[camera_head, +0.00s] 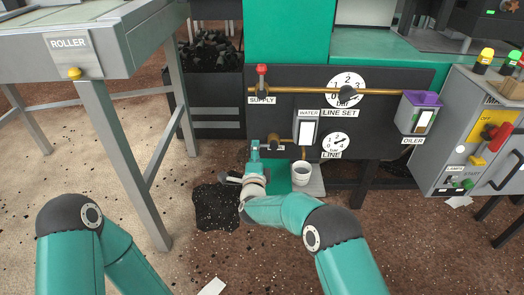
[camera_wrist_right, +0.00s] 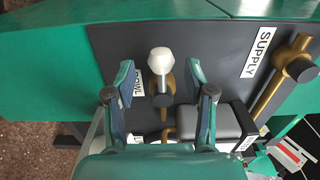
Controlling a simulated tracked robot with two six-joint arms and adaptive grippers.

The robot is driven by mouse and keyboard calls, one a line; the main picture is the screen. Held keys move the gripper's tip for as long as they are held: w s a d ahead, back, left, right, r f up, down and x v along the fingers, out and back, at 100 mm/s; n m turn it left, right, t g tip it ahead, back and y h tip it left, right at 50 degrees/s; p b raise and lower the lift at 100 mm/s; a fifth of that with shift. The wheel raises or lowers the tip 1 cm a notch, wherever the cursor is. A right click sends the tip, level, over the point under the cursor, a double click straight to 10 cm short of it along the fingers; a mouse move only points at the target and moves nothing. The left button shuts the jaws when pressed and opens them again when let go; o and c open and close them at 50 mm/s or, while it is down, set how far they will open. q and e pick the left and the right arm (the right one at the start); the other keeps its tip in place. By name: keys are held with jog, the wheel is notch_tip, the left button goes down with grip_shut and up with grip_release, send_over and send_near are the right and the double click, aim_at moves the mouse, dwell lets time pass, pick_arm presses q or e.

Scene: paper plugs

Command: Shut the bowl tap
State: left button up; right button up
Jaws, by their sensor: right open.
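The bowl tap (camera_wrist_right: 161,62) shows in the right wrist view as a pale faceted knob on a dark stem, with brass behind it. Its BOWL label (camera_wrist_right: 138,88) is beside it on the dark panel, partly covered by a finger. My right gripper (camera_wrist_right: 160,70) is open, one finger on each side of the knob, with visible gaps; depth to the knob is hard to judge. In the head view my right gripper (camera_head: 255,160) is at the panel's lower left and hides most of the tap. My left arm shows at the lower left, its gripper out of view.
The WATER unit (camera_head: 306,128) hangs right of the tap, above a white cup (camera_head: 301,173). The red SUPPLY tap (camera_head: 262,76) and a brass pipe (camera_head: 300,92) are above. The OILER (camera_head: 418,112) is at right. The ROLLER table (camera_head: 140,30) stands left.

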jog(key=shift+w+b, duration=0.8)
jog(key=shift+w, duration=0.4)
jog(key=c, duration=0.8)
